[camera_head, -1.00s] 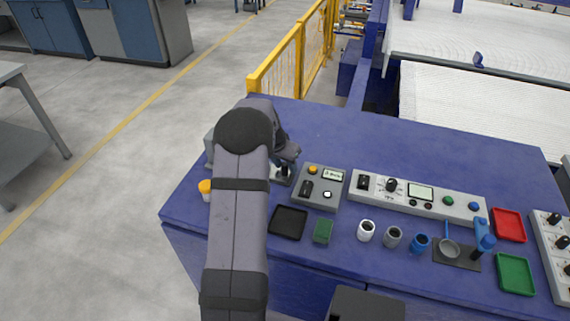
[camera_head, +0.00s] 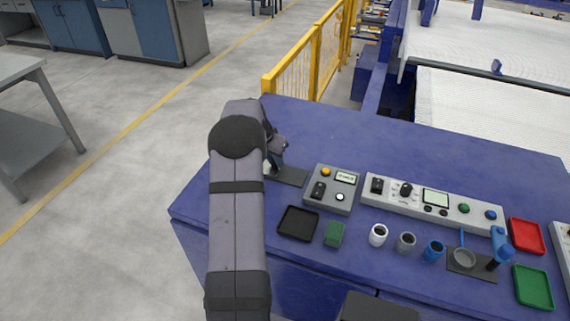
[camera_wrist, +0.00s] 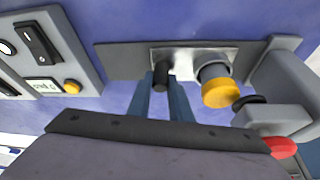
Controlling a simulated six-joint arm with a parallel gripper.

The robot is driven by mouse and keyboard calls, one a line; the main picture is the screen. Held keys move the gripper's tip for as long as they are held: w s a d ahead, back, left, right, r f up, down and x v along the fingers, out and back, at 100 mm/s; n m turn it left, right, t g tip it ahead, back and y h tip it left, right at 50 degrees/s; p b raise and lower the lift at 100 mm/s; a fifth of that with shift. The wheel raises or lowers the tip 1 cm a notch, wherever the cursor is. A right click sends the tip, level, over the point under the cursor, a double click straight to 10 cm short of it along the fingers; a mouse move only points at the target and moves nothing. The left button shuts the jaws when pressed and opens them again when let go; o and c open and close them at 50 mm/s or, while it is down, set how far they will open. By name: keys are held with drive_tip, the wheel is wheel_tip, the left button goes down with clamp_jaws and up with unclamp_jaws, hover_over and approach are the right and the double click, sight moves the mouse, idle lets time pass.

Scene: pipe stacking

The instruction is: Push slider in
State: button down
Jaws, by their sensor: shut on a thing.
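The slider is a silver plate (camera_wrist: 185,57) with an upright black knob (camera_wrist: 161,76), lying on a dark flat base in the wrist view. My gripper (camera_wrist: 162,88) has its two blue-grey fingers on either side of the knob, shut on it. A grey cylinder with a yellow end (camera_wrist: 220,93) stands on the plate, right of the knob. The plate's right end meets a grey housing (camera_wrist: 280,75). In the head view my gripper (camera_head: 273,166) is at the left end of the dark base (camera_head: 291,177); my arm hides the slider plate and housing.
A grey control box (camera_head: 331,189) stands right of the base. A black tray (camera_head: 298,222), green block (camera_head: 334,233) and several small cups are in front. A red button (camera_wrist: 281,146) shows by the housing. The back of the blue table (camera_head: 390,145) is clear.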

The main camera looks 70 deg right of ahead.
drive_tip(key=shift+s, duration=0.1)
drive_tip(key=c, duration=1.6)
unclamp_jaws()
drive_tip(key=shift+r, duration=0.1)
drive_tip(key=shift+b+v, duration=0.8)
drive_tip(key=shift+v, duration=2.85)
